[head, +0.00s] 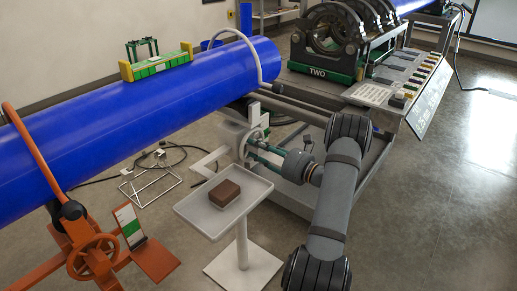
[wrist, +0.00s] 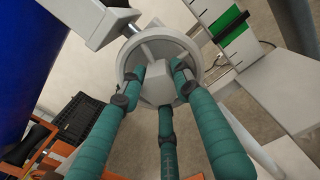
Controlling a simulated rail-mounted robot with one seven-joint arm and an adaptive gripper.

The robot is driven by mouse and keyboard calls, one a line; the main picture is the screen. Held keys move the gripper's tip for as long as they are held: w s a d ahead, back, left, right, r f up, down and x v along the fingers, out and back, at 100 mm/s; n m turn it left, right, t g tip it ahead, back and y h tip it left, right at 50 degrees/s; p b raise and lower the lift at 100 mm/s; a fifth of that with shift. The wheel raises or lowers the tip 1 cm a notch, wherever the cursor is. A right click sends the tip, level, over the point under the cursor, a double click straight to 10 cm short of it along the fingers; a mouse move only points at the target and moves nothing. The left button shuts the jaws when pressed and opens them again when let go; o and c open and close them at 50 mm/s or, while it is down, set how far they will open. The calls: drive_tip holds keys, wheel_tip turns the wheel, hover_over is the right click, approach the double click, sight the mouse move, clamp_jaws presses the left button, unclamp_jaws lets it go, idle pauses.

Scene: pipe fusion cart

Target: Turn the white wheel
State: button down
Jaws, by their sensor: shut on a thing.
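The white wheel (head: 244,146) is on the white clamp stand beside the blue pipe, left of my gripper in the head view. In the wrist view its round rim and hub (wrist: 157,83) fill the upper middle. My gripper (head: 258,150) has teal fingers and reaches in from the right. In the wrist view my gripper (wrist: 160,88) has its fingers closed around the hub, with the fingertips inside or against the rim. Exact contact at the rim is partly hidden by the fingers.
The blue pipe (head: 140,110) runs behind the wheel. A small white table (head: 195,212) with a brown block (head: 225,192) stands just in front. An orange stand with its own wheel (head: 93,257) is at the left. The fusion cart (head: 390,115) is behind my arm.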

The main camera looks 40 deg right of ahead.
drive_tip(key=shift+m+p, duration=0.4)
drive_tip(key=shift+s+f+m, duration=0.1)
drive_tip(key=shift+f+m, duration=0.1)
drive_tip(key=shift+m, duration=0.3)
drive_tip(key=c, duration=1.6)
unclamp_jaws()
drive_tip(key=shift+o, duration=0.2)
drive_tip(key=shift+r, duration=0.1)
drive_tip(key=v, duration=1.2)
drive_tip(key=shift+c, duration=0.3)
